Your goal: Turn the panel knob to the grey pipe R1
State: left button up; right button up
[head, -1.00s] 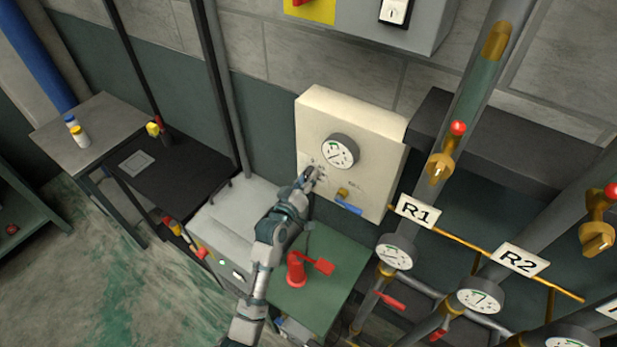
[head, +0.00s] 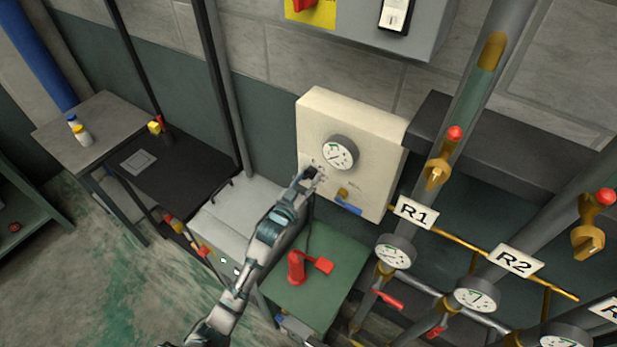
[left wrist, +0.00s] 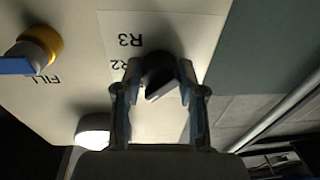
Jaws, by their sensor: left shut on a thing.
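The cream panel (head: 355,125) stands against the wall and carries a round gauge (head: 340,152). My left gripper (head: 311,174) is at the lower left of the panel face, below the gauge. In the left wrist view its fingers (left wrist: 157,88) are shut around the dark panel knob (left wrist: 159,70). The labels R3 and R2 show upside down beside the knob; an R1 label is not visible there. The grey pipe with the R1 sign (head: 415,212) stands right of the panel. My right gripper is not in view.
A brass valve with a blue handle (head: 348,209) sits on the panel right of my gripper, near the FILL label. A green table with a red fitting (head: 296,267) is below. The R2 sign (head: 516,261) and more pipes stand at the right.

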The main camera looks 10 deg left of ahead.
pick_arm(q)
jog(key=shift+f, duration=0.15)
dwell(0.3)
jog(key=o, duration=1.1)
jog(key=shift+o, duration=0.2)
jog(key=v, duration=1.2)
jog(key=shift+f, duration=0.1)
